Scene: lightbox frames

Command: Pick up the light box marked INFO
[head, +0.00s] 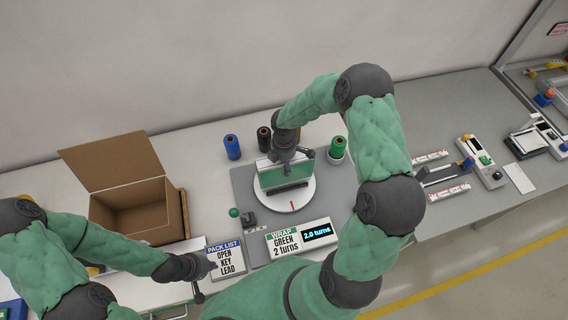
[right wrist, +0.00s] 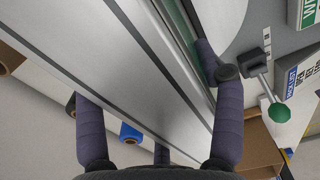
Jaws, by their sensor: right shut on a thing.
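A box with a green band or face and pale edges (head: 284,177) stands on the white round turntable (head: 301,201); I can read no INFO marking on it. My right gripper (head: 288,158) comes from above and is shut on this box. In the right wrist view the box's pale grey side (right wrist: 130,65) lies between the dark fingers (right wrist: 160,125). My left gripper (head: 207,281) is open and empty, beside the PACK LIST card (head: 226,261), which reads OPEN, KEY, LEAD.
An open cardboard box (head: 128,205) stands at left. Blue (head: 232,146), black (head: 264,138) and green (head: 337,147) rolls stand behind and beside the turntable. A WRAP sign (head: 298,239) reads GREEN 2 turns, its display 2.0 turns. A green-knobbed lever (head: 235,212) stands nearby. Devices (head: 482,162) lie on the right bench.

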